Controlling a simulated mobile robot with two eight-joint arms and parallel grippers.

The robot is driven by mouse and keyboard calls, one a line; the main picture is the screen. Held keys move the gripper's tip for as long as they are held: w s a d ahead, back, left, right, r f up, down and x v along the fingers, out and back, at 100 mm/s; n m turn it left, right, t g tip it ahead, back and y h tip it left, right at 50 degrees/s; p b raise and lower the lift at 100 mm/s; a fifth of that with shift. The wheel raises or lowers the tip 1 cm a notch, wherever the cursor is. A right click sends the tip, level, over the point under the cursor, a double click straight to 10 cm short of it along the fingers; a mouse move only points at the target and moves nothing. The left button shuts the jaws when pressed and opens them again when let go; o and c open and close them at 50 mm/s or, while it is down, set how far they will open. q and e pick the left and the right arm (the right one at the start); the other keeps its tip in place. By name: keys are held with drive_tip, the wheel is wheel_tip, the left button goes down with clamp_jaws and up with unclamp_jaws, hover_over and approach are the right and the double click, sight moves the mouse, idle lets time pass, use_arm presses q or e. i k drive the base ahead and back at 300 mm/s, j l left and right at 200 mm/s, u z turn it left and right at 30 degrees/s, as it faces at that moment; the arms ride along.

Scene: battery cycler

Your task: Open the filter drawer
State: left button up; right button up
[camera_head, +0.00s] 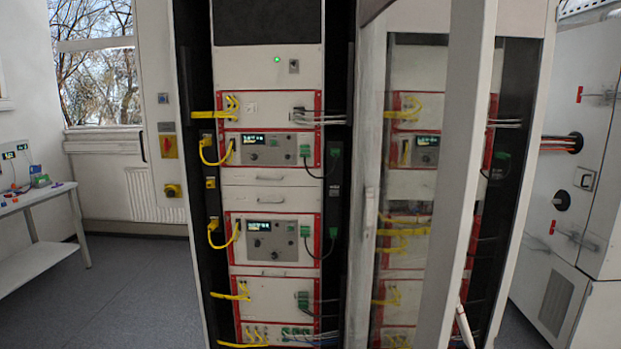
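The battery cycler rack (268,60) stands in the middle of the head view, with its front exposed. A plain drawer-like panel (268,197) with a slim handle (269,178) sits between the two display modules. It looks flush with the rack front. A second slim handle (274,273) is on a narrow panel below the lower display module. No label shows which one is the filter drawer. Neither of my grippers is in view.
A glass-panelled door (462,180) stands swung open at the rack's right. Yellow cables (215,152) and black cables (325,167) hang across the module fronts. A white table (36,197) is at the left; grey floor (130,295) between is clear.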

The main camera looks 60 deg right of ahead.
sight(257, 177)
drive_tip(key=i+l+z, duration=0.15)
drive_tip(key=i+z, duration=0.55)
drive_tip(key=i, duration=0.15)
drive_tip(key=i+z, duration=0.35)
drive_tip(key=i+l, duration=0.4)
drive_tip(key=i, duration=0.15)
drive_tip(key=i+l+z, duration=0.15)
drive_tip(key=i+l, duration=0.2)
drive_tip(key=i, duration=0.15)
